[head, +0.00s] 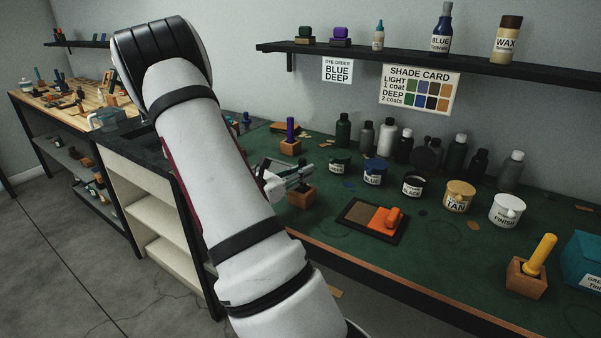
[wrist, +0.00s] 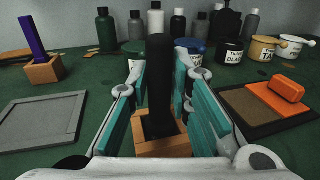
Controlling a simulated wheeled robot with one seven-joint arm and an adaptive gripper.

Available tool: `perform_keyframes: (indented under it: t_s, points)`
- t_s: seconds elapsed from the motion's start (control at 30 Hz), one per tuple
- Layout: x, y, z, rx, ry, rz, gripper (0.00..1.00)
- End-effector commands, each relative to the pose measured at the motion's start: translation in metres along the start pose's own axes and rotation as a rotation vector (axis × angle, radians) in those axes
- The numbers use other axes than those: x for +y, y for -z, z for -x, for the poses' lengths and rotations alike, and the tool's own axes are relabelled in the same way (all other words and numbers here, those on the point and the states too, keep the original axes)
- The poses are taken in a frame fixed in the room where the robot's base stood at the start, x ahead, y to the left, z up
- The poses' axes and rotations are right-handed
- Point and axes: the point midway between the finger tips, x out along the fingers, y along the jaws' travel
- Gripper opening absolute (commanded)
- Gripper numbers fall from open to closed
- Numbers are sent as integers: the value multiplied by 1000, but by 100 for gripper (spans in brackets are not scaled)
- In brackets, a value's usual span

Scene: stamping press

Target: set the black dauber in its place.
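The black dauber (wrist: 161,85) stands upright between the fingers of my gripper (wrist: 162,88) in the wrist view. Its lower end is at a wooden block holder (wrist: 160,148) with a dark hollow, directly below. It appears to be in the hollow, but I cannot tell how deep. The teal finger pads lie close on both sides of the dauber; whether they touch it is unclear. In the head view my gripper (head: 285,182) is over the holder (head: 301,197), and the dauber cannot be made out there.
A purple dauber (wrist: 34,37) stands in its block to the left, behind a grey tray (wrist: 40,119). An orange pad on a dark tray (head: 349,222) is to the right. Dye pots, including a blue one (head: 375,173), and several bottles line the back. A yellow dauber (head: 541,254) stands far right.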

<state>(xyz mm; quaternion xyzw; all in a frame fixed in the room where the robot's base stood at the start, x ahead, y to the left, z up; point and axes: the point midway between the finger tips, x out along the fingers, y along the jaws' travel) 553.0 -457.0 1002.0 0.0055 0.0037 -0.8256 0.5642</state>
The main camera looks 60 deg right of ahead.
Motion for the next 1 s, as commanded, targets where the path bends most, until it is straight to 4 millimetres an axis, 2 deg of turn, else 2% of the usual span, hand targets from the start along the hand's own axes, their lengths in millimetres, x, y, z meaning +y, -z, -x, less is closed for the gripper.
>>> perform_keyframes:
  t_s: [0.03,0.07,0.37,0.47,0.57,0.8,1.0]
  points:
    - [0,0,0,0,0,1,35]
    - [0,0,0,0,0,1,40]
    - [0,0,1,0,0,0,40]
    - [1,0,6,0,-2,0,40]
    - [2,0,19,1,-4,0,40]
    - [1,0,68,1,-5,1,40]
    - [1,0,102,0,-4,0,40]
